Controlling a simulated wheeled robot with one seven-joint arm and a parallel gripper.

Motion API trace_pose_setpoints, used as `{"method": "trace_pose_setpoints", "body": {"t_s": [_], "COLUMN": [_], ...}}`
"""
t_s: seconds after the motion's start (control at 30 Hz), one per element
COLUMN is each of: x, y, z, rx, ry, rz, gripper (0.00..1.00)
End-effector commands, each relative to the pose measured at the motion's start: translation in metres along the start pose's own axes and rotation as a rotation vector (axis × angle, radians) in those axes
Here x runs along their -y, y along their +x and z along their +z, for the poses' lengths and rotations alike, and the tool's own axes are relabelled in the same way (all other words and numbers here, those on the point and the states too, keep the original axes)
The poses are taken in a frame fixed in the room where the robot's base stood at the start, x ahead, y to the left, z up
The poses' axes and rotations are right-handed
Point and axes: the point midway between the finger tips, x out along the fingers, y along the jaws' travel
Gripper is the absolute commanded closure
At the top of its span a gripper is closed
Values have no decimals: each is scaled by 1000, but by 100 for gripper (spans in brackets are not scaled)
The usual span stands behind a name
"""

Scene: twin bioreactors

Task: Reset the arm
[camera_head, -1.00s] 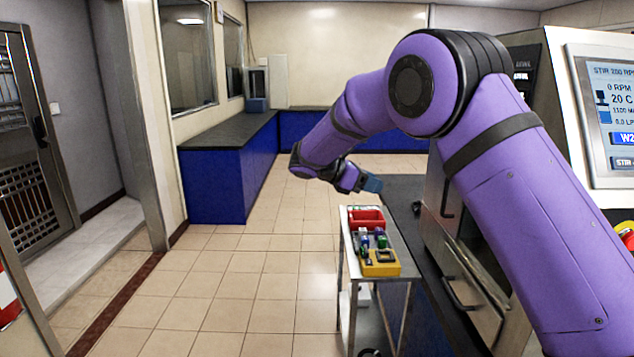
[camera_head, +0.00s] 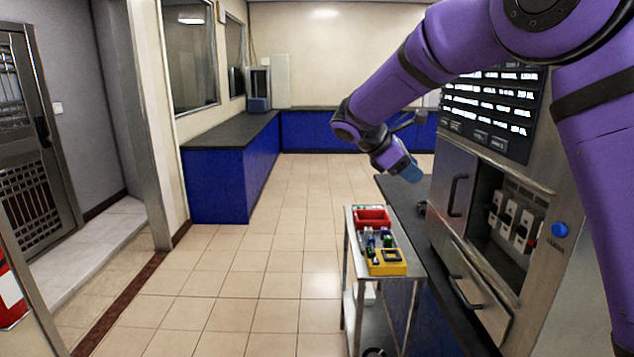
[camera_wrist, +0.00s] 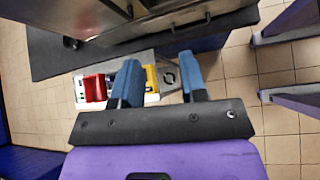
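My gripper (camera_head: 404,168) is at the end of my purple arm, in the air above the far end of the dark counter, to the right of and above the trolley. In the wrist view, its two blue fingers (camera_wrist: 158,72) stand well apart with nothing held between them. The arm reaches in from the right side of the head view, bent, with the forearm sloping down to the left.
A metal trolley (camera_head: 352,262) below carries a red bin (camera_head: 373,218), a yellow box (camera_head: 387,263) and small coloured items. A steel cabinet (camera_head: 562,205) with an open bay and dark screen stands at right. Tiled floor (camera_head: 270,258) left of the trolley is clear.

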Motion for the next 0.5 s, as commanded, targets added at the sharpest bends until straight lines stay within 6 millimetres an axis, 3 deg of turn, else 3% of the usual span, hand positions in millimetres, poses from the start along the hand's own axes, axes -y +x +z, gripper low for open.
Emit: {"method": "trace_pose_setpoints", "body": {"t_s": [0.03, 0.2, 0.5], "x": [11, 52, 134], "y": [1, 7, 11], "z": [19, 63, 121], "rx": [-38, -168, -384], "ry": [51, 226, 553], "rz": [-15, -70, -172], "gripper": [61, 61, 61]}}
